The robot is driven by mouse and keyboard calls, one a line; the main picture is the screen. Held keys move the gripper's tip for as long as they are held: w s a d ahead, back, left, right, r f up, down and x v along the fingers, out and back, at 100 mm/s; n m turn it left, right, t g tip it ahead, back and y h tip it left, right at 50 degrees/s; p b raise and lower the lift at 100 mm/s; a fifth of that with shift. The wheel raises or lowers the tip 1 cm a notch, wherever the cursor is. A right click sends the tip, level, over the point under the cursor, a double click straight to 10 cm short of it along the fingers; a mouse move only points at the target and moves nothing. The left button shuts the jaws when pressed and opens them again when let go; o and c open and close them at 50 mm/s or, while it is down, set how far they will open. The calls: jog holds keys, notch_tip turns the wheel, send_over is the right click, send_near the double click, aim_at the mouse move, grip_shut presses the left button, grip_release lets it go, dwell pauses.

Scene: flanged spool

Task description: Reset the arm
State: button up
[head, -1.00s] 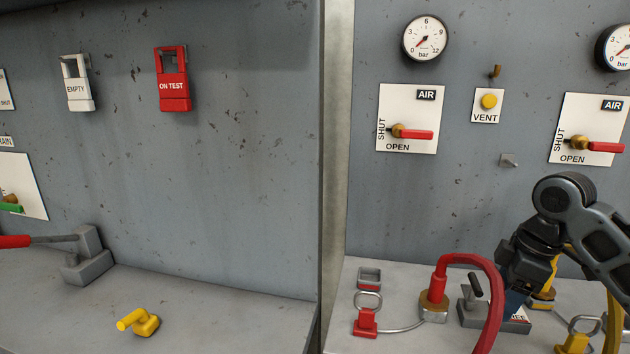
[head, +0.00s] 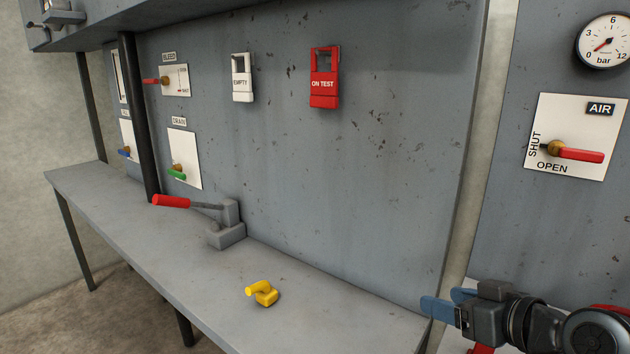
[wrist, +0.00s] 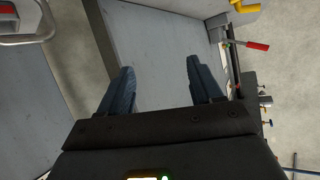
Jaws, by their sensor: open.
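My gripper (head: 440,300) is at the lower right of the head view, its blue fingers pointing left. The fingers are apart with nothing between them. In the wrist view my gripper (wrist: 160,88) also shows two separate blue fingers over the grey bench and panel. It appears to hang in front of the gap between the two benches, clear of the panel things. The rest of my arm runs off to the right edge.
A yellow handle piece (head: 263,293) and a red-handled lever (head: 172,201) sit on the left bench (head: 340,315). EMPTY (head: 242,80) and ON TEST (head: 324,80) tags hang on the panel. A red AIR valve handle (head: 580,155) is above my gripper.

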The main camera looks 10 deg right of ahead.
jog(key=s+a+f+m+t+h, duration=0.1)
jog(key=s+a+f+m+t, duration=0.2)
jog(key=a, duration=0.6)
jog(key=s+a+f+m+g+h, duration=0.1)
jog(key=s+a+f+m, duration=0.15)
jog(key=s, duration=0.35)
jog(key=s+a+f+m+h, duration=0.1)
jog(key=s+a+f+h, duration=0.15)
jog(key=s, duration=0.35)
jog(key=s+d+r+n, duration=0.2)
jog(key=s, duration=0.9)
jog(key=s+d+r+n+y, duration=0.1)
jog(key=s+d+n, duration=0.1)
jog(key=s, duration=1)
jog(key=shift+r+n, duration=0.35)
jog(key=shift+n, duration=0.3)
